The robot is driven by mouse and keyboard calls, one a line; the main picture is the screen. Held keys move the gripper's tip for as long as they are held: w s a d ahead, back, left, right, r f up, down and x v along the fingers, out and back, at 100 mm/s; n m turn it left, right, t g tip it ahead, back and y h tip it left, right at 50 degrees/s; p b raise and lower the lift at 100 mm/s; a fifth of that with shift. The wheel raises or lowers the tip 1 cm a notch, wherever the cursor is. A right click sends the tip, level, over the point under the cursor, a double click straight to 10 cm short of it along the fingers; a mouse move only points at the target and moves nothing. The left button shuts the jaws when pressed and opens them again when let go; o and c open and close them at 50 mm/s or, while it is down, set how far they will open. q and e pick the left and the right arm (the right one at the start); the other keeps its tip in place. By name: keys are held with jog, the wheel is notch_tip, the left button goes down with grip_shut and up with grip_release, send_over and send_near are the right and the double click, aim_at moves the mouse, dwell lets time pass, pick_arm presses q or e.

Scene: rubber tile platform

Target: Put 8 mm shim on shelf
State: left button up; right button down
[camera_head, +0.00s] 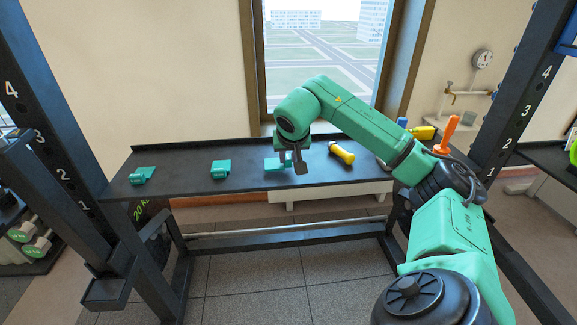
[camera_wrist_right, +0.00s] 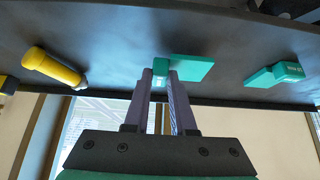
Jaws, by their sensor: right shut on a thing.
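My right gripper (camera_head: 290,164) is over the black shelf (camera_head: 185,188), with its arm reaching in from the right. It is shut on a teal shim (camera_head: 272,164), gripping the raised end block; its flat plate also shows beyond the fingertips in the right wrist view (camera_wrist_right: 192,69). I cannot tell whether this shim touches the shelf. Two similar teal shims lie to its left, a middle one (camera_head: 221,168) and a far-left one (camera_head: 142,174). The marks on the shims are too small to read. My left gripper is not in view.
A yellow-handled tool (camera_head: 342,153) lies on the shelf just right of the gripper. An orange tool (camera_head: 446,134) and another yellow item (camera_head: 421,132) are farther right. Numbered dark uprights (camera_head: 50,140) flank the shelf. The shelf is clear between the shims.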

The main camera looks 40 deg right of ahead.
jog(key=shift+f, duration=0.6)
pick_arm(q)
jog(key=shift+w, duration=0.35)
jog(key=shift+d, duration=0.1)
pick_arm(e)
jog(key=shift+f, duration=0.1)
jog(key=c, duration=0.7)
grip_release()
jog(key=shift+f, duration=0.1)
jog(key=shift+c, duration=0.2)
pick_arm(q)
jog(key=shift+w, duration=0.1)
